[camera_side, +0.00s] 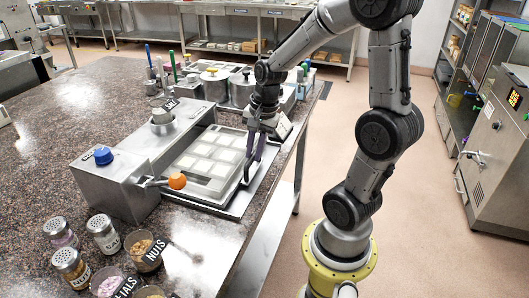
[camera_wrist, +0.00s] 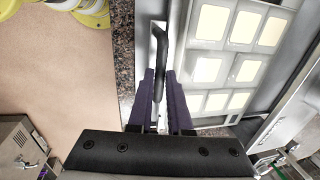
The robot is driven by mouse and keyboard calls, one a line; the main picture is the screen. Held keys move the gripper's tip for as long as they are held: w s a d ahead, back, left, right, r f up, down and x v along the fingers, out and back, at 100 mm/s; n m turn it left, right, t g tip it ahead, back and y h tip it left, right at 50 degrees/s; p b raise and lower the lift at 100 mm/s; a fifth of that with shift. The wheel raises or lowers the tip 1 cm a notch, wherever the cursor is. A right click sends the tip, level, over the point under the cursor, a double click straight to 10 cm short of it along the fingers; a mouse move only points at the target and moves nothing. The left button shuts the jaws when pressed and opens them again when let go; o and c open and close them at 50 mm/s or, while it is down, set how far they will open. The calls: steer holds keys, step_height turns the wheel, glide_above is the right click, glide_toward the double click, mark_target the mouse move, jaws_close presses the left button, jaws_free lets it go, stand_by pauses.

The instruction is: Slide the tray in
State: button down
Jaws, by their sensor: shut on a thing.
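The tray (camera_side: 207,186) is a grey mould with several pale square cells. It lies in the metal machine on the counter, between the steel housing at left and my gripper at right. In the wrist view the tray (camera_wrist: 236,55) shows at the right. My gripper (camera_side: 250,172) reaches down at the tray's right edge. In the wrist view its purple fingers (camera_wrist: 159,78) are shut on the dark bar-shaped handle (camera_wrist: 161,42) beside the tray. The fingers hide part of the handle. How the handle joins the tray is not clear.
A steel housing (camera_side: 118,186) with a blue knob and an orange-ended lever (camera_side: 177,181) stands left of the tray. Shakers and labelled cups (camera_side: 146,251) stand at the front left. Pots (camera_side: 214,84) stand behind. The counter edge runs close on the right.

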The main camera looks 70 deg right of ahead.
steer(key=w, duration=1.6)
steer(key=shift+w+r, duration=0.1)
steer(key=shift+w, duration=0.05)
steer(key=c, duration=0.8)
jaws_free()
steer(key=shift+c, duration=0.2)
step_height(320, 180, up, 14)
steer(key=s, duration=0.3)
steer(key=shift+f, duration=0.25)
steer(key=shift+w, duration=0.1)
